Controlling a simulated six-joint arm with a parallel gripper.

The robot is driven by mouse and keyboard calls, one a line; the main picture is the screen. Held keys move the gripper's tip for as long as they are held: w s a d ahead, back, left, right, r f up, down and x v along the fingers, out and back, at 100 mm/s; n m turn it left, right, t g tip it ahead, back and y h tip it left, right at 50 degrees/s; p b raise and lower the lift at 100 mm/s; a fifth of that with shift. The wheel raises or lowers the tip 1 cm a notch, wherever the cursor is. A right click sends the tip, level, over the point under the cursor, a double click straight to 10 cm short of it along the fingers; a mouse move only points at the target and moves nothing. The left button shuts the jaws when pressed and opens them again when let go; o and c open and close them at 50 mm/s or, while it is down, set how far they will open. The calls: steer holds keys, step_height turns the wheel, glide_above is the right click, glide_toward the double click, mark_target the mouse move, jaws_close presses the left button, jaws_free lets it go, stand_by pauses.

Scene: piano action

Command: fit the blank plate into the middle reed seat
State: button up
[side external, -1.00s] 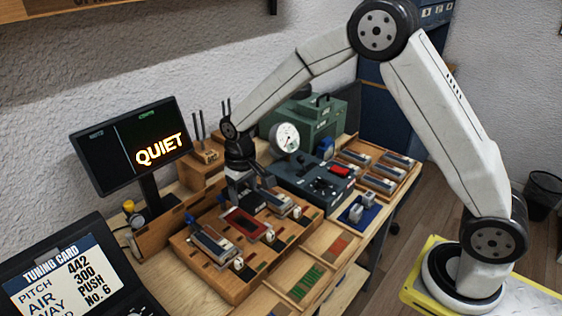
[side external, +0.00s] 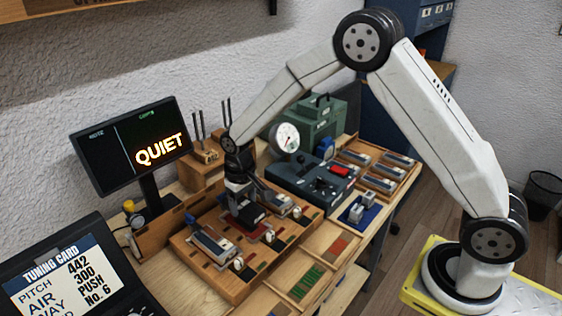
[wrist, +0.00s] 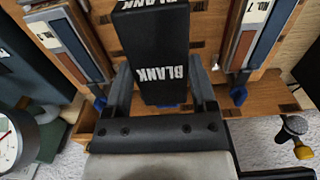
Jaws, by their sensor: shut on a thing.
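The blank plate (wrist: 152,45) is black with white BLANK lettering and lies between the two fingers of my gripper (wrist: 160,85) in the wrist view. My gripper is shut on it. In the side view my gripper (side external: 240,203) points down over the middle reed seat, and the dark plate (side external: 250,216) shows below it. The red middle reed seat (side external: 257,231) is mostly covered, with only a strip of red showing. I cannot tell whether the plate touches the seat or hangs just above it.
Reed plates fill the seats on both sides, the left one (side external: 212,241) and the right one (side external: 284,204), close to the gripper. The wooden block (side external: 225,285) carries small white knobs. A gauge (side external: 285,138) and a monitor reading QUIET (side external: 130,145) stand behind.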

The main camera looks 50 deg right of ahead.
steer(key=shift+f, duration=1.3)
steer(key=shift+f, duration=0.65)
stand_by(1.5)
steer(key=o, duration=1.3)
steer(key=shift+r, duration=3.9)
steer(key=shift+s, duration=0.1)
